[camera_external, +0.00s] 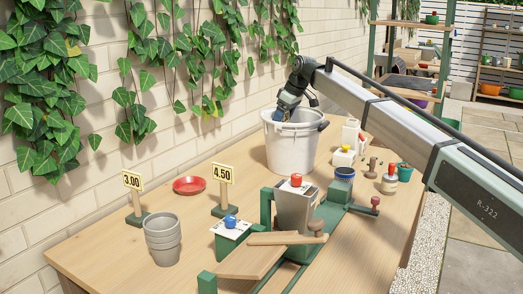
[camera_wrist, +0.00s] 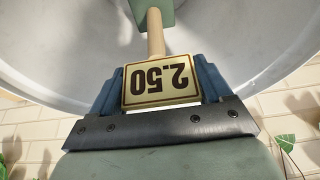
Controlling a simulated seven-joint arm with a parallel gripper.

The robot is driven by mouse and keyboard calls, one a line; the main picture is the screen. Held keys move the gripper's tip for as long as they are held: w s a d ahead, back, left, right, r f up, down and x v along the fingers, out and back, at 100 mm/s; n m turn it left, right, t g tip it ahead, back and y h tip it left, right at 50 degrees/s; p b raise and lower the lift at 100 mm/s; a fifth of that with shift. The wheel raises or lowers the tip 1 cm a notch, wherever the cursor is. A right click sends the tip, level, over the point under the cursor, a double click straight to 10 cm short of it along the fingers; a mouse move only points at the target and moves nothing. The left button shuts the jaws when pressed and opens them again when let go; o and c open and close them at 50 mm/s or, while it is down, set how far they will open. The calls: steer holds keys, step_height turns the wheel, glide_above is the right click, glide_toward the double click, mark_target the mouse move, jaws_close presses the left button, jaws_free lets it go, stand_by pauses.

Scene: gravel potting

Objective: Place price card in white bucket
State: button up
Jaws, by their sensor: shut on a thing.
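The white bucket (camera_external: 292,150) stands at the back of the wooden table. My gripper (camera_external: 284,116) is over its open top, near the rim. In the wrist view, the blue fingers of my gripper (camera_wrist: 160,88) are shut on a price card (camera_wrist: 160,84) reading 2.50, which appears upside down. Its wooden stick and green base point away from my gripper, toward the pale inside of the bucket (camera_wrist: 240,45). Two other price cards stand on the table at the left, one reading 3.00 (camera_external: 132,180) and one reading 4.50 (camera_external: 223,173).
A red saucer (camera_external: 189,185) lies between the two standing cards. Stacked grey pots (camera_external: 163,238) stand at the front left. A green stand with a grey hopper (camera_external: 296,207) fills the middle. Small bottles and a teal pot (camera_external: 404,172) stand right of the bucket. The wall is behind.

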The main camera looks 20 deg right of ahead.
steer(key=shift+f, duration=2.4)
steer(key=o, duration=1.5)
steer(key=v, duration=1.2)
